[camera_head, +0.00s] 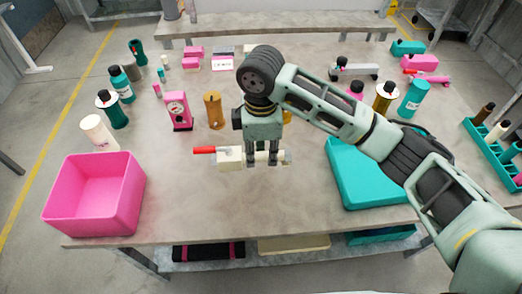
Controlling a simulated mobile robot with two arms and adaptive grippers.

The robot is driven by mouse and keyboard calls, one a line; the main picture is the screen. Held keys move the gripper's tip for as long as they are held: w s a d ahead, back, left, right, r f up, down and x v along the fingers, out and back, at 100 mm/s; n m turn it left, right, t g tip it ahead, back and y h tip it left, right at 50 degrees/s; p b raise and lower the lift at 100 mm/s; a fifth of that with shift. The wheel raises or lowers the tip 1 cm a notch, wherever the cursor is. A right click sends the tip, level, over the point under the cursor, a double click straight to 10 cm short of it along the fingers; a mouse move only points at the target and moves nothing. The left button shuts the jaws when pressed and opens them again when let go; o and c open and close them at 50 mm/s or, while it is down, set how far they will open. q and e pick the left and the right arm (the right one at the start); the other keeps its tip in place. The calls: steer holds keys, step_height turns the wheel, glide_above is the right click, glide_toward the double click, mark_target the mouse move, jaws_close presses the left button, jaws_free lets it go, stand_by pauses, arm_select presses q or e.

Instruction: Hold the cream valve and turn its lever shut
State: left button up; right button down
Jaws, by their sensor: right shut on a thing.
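The cream valve (230,159) is near the middle of the table in the head view, lying roughly level from left to right. Its red lever (204,150) points left, about in line with the body. My right gripper (262,162) comes down from above and is shut on the valve's right part, its fingers hiding some of the body. I cannot tell whether the valve touches the table or hangs just above it. My left gripper is not in view.
A pink bin (128,205) stands at the table's front left. A teal case (350,182) lies right of the valve, under my right arm. A pink box (178,110) and a brown cylinder (214,110) stand behind the valve. The table (230,210) in front is clear.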

steer(key=shift+f+b, duration=1.3)
steer(key=shift+f, duration=3.45)
